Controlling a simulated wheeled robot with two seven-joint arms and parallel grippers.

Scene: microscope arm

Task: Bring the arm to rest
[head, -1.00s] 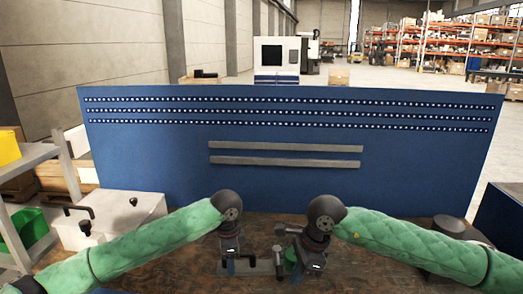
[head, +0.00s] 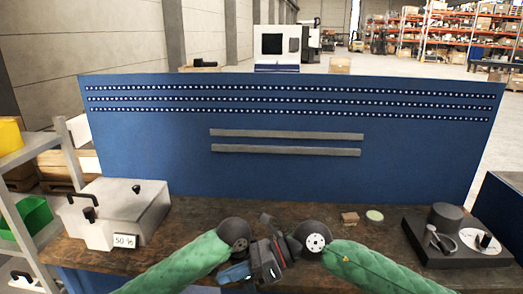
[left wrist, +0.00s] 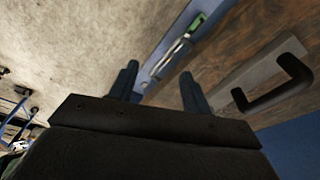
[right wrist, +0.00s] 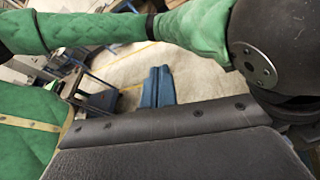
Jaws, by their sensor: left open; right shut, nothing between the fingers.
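I cannot make out a separate microscope arm in these frames. My right gripper (head: 268,262) is low in the middle of the head view, near the table's front edge. In the right wrist view its blue fingers (right wrist: 158,88) are together and empty above pale floor. My left gripper (head: 236,274) is just left of it, partly cut off by the frame. In the left wrist view its fingers (left wrist: 160,88) are apart with nothing between them. A black handle (left wrist: 280,85) on a grey plate shows right of them, on the wooden table.
On the table (head: 195,215), a pale grey box (head: 125,205) stands left and a dark base with a cylinder (head: 447,218) stands right. A small brown block (head: 349,218) and a pale green disc (head: 374,215) lie between. A blue panel (head: 280,185) rises behind.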

